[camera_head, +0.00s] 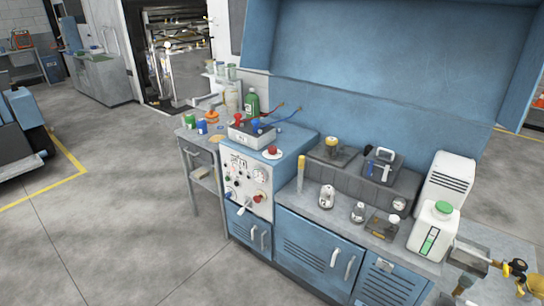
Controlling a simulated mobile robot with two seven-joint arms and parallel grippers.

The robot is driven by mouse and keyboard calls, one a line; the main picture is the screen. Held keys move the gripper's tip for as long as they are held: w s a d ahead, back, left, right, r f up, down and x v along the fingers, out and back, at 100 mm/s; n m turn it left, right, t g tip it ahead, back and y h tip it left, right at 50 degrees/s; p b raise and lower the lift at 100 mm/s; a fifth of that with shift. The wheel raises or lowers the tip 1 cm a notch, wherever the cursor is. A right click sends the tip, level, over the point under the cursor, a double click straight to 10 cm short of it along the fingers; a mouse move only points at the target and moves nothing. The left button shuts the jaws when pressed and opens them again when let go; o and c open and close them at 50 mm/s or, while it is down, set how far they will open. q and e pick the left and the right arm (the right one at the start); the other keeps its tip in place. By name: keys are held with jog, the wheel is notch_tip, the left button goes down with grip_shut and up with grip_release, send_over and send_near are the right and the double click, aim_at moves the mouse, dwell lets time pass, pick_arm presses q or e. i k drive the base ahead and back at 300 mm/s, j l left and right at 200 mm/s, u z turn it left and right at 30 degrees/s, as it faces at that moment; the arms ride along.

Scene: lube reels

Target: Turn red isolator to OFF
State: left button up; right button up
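A blue cabinet with a pale control panel (243,178) stands left of the middle. A small red knob (257,197) sits on the lower right of the panel; it may be the red isolator, but its position is too small to read. A white lever-like part (243,208) is just below left of it. A red round-topped button (272,151) stands on top of the cabinet. Red and blue parts (239,120) rise from a white box (250,134) behind it. Neither of my grippers shows in the view.
A grey-topped blue bench (325,240) runs right, holding small devices and a white jug with green cap (435,229). Brass and yellow fittings (515,275) are at the lower right. A grey side table (205,178) holds cans. Open concrete floor (110,230) lies in front.

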aim_at(272, 150)
jog(key=i+j, duration=0.3)
jog(key=i, duration=0.15)
jog(key=i+j+z, duration=0.1)
jog(key=i+j, duration=0.2)
jog(key=i, duration=0.15)
